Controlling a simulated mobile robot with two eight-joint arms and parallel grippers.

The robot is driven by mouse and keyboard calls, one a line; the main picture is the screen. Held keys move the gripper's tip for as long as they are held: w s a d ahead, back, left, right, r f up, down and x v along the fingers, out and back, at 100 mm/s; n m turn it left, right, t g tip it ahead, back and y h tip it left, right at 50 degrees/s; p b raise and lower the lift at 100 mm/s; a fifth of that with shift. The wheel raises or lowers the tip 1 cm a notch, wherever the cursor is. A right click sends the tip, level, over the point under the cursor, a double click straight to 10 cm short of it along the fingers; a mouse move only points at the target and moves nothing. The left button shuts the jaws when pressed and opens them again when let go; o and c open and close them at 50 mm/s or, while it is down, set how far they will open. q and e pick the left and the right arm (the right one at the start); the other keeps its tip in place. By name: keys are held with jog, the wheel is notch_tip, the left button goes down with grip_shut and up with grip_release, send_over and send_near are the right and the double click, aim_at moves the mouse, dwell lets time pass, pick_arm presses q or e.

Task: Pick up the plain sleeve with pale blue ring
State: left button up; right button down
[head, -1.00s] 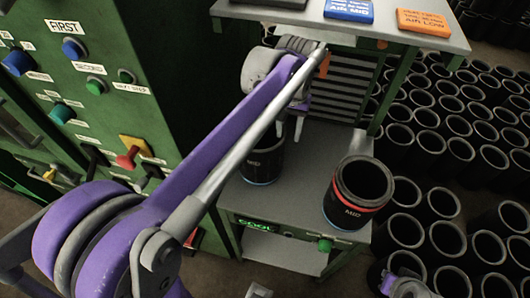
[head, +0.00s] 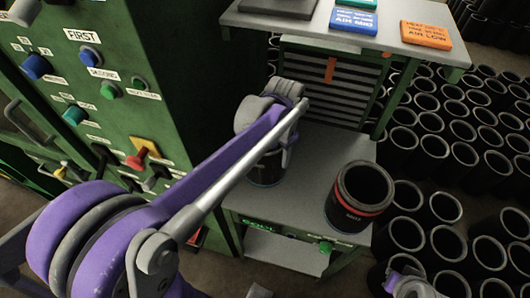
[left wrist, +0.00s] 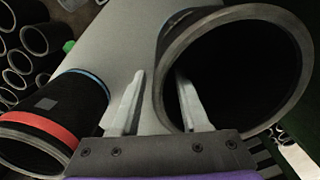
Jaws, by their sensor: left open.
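The black sleeve with a pale blue ring (head: 266,172) stands upright on the grey shelf in the head view, its top mostly hidden by my left arm. In the left wrist view its open mouth and rim (left wrist: 238,14) fill the upper right, with the blue ring at its far end. My left gripper (head: 280,155) is open over this sleeve; in the left wrist view its fingers (left wrist: 160,82) lie either side of the near rim wall, one overlapping the dark mouth. Whether they touch it, I cannot tell. My right gripper's fingers do not show.
A second sleeve with a red band (head: 357,197) stands to the right on the same shelf (head: 312,150); it shows at left in the left wrist view (left wrist: 62,108). A green control panel (head: 150,60) rises at left. Many black sleeves crowd the floor at right.

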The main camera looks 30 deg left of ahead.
aim_at(280, 163)
pick_arm(q)
notch_tip(280, 163, down, 4)
jog(key=shift+d+r, duration=0.1)
grip_shut()
dwell(1.5)
